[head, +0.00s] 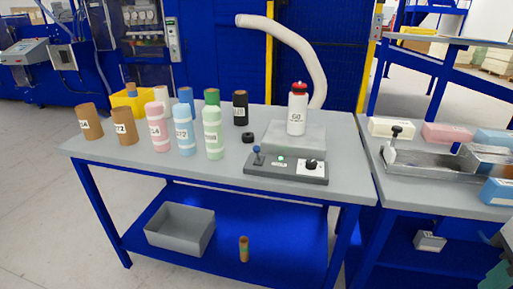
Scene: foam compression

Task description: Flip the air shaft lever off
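A dark grey control box (262,171) sits at the front right of the left table. A small lever with a blue ball top (257,150) stands roughly upright at the box's left end. A green light (281,158) shows near the middle of the box, and a black knob on a white plate (310,166) is at its right. Which setting the lever is in, I cannot tell. My gripper is not in view.
A white bottle with a red cap (297,112) stands on a grey plate (283,143) behind the box. Labelled rolls, including a green one (212,135), stand to the left. A black ring (248,138) lies nearby. The right table holds a metal tray (425,163) and foam blocks.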

